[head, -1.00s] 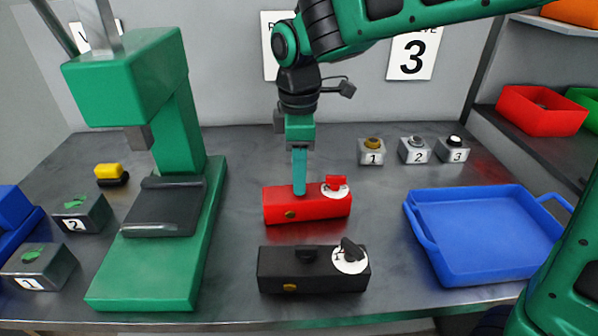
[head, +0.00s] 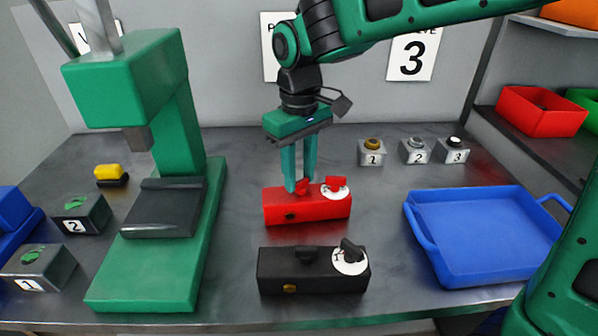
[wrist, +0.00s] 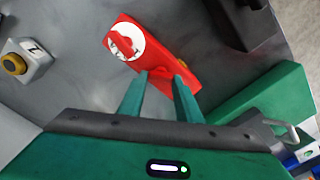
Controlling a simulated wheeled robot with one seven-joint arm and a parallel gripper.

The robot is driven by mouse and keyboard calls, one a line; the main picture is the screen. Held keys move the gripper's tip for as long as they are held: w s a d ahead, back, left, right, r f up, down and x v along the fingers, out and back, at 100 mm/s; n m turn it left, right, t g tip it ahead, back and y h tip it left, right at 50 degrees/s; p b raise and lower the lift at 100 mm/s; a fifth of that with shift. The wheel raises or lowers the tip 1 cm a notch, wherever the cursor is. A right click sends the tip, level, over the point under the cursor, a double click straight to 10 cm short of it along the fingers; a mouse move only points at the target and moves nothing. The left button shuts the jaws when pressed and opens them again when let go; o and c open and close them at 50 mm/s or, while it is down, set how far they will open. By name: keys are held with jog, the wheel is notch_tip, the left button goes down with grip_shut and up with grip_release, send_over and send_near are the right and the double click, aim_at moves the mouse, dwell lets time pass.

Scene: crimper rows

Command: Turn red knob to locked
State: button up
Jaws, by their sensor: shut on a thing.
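The red box (head: 290,208) lies on the bench in the head view. On its right end is a white round dial (head: 349,192) with a red knob (head: 336,183). A small red raised piece (head: 302,187) stands on the box's top, left of the dial. My gripper (head: 298,188) points down with its fingers around this raised piece, shut on it and apart from the dial knob. The wrist view shows the raised piece (wrist: 162,72) between the fingertips (wrist: 164,74) and the dial knob (wrist: 123,40) free of them. The dial's markings are too small to read.
A black box (head: 290,272) with its own dial is in front. A green press (head: 150,270) stands left, a blue tray (head: 485,220) right. Several small numbered blocks (head: 371,152) sit behind. Bare bench lies between the red box and the tray.

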jog(key=m, duration=0.6)
jog(key=shift+w+d+m, duration=0.1)
jog(key=shift+d+m, duration=0.05)
jog(key=shift+m, duration=0.15)
dwell(0.4)
jog(key=o, duration=1)
jog(key=shift+o, duration=0.2)
jog(key=shift+r, duration=0.1)
notch_tip(320, 180, up, 11)
jog(key=shift+f, duration=0.2)
